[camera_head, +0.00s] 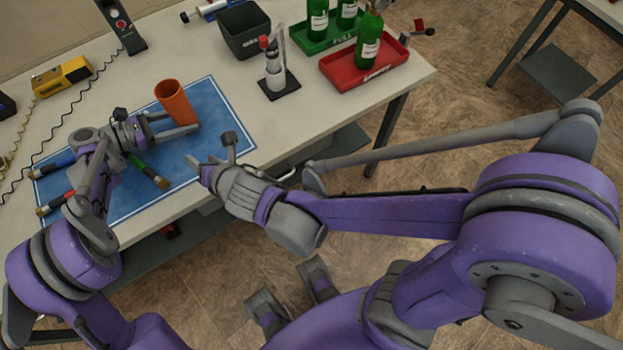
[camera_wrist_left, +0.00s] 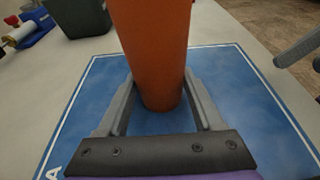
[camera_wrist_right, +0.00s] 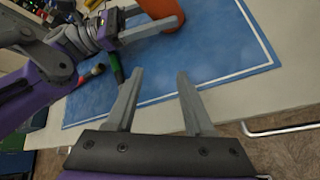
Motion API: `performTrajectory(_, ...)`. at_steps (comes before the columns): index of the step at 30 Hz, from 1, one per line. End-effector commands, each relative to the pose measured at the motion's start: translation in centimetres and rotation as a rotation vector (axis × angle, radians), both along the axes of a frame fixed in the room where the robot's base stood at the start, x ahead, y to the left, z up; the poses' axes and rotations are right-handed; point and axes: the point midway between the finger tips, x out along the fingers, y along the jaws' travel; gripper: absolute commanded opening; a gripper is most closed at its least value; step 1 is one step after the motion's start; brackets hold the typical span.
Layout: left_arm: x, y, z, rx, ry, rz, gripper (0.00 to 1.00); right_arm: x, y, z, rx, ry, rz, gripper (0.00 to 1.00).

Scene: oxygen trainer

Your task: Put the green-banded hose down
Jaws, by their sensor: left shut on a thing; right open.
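The green-banded hose (camera_head: 148,172) lies on the blue mat (camera_head: 215,118), partly hidden by my left arm. Its green part also shows in the right wrist view (camera_wrist_right: 115,68). My left gripper (camera_head: 176,124) is shut on an orange cup (camera_head: 176,102), with one finger on each side of it. The cup stands over the mat, slightly tilted in the picture; in the left wrist view (camera_wrist_left: 155,45) its base is near or on the mat. My right gripper (camera_wrist_right: 160,73) is open and empty by the mat's front edge, apart from the hose.
A blue hose end (camera_head: 55,163) and a red one (camera_head: 52,203) lie at the mat's left. Behind are a black bin (camera_head: 245,32), a small stand (camera_head: 279,88), a green tray (camera_head: 320,40) and a red tray (camera_head: 335,72) with green bottles. The mat's right part is clear.

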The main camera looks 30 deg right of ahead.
Motion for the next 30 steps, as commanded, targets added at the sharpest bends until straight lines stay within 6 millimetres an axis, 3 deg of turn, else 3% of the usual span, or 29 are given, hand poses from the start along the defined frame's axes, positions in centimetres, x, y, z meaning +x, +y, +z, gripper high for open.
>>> performTrajectory(1, 0.0, 0.0, 0.0, 0.000, 0.000, 0.000, 0.37, -0.5, -2.3, 0.0, 0.100, 0.064, -0.116, 0.53)
performTrajectory(6, 0.0, 0.0, 0.0, 0.000, 0.000, 0.000, 0.37, -3.0, -8.2, -0.5, 0.464, 0.255, -0.523, 0.53)
performTrajectory(15, 0.0, 0.0, 0.0, 0.000, 0.000, 0.000, 0.37, -10.0, -15.7, -1.6, 1.094, 0.468, -1.291, 0.53)
performTrajectory(21, 0.0, 0.0, 0.0, 0.000, 0.000, 0.000, 0.37, -14.5, -17.9, -2.2, 1.426, 0.511, -1.724, 0.53)
performTrajectory(25, 0.0, 0.0, 0.0, 0.000, 0.000, 0.000, 0.37, -16.2, -18.4, -2.5, 1.552, 0.513, -1.898, 0.53)
performTrajectory(30, 0.0, 0.0, 0.0, 0.000, 0.000, 0.000, 0.37, -17.1, -18.6, -2.6, 1.617, 0.511, -1.989, 0.31)
